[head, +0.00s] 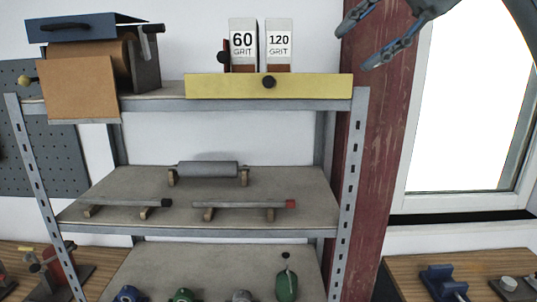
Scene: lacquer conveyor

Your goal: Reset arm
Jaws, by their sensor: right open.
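My right gripper (354,48) shows at the top right of the head view, in front of the dark red post. Its two blue-grey fingers are spread apart and point down and to the left. Nothing is between them. The upper part of this gripper is cut off by the top edge. My left gripper is not in view.
A metal shelf rack (354,190) stands left of the gripper. Its top shelf bears a yellow board (225,86), a 60 grit box (243,40), a 120 grit box (279,42) and a brown box (80,86). A wooden table (410,265) stands lower right, below a window (470,110).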

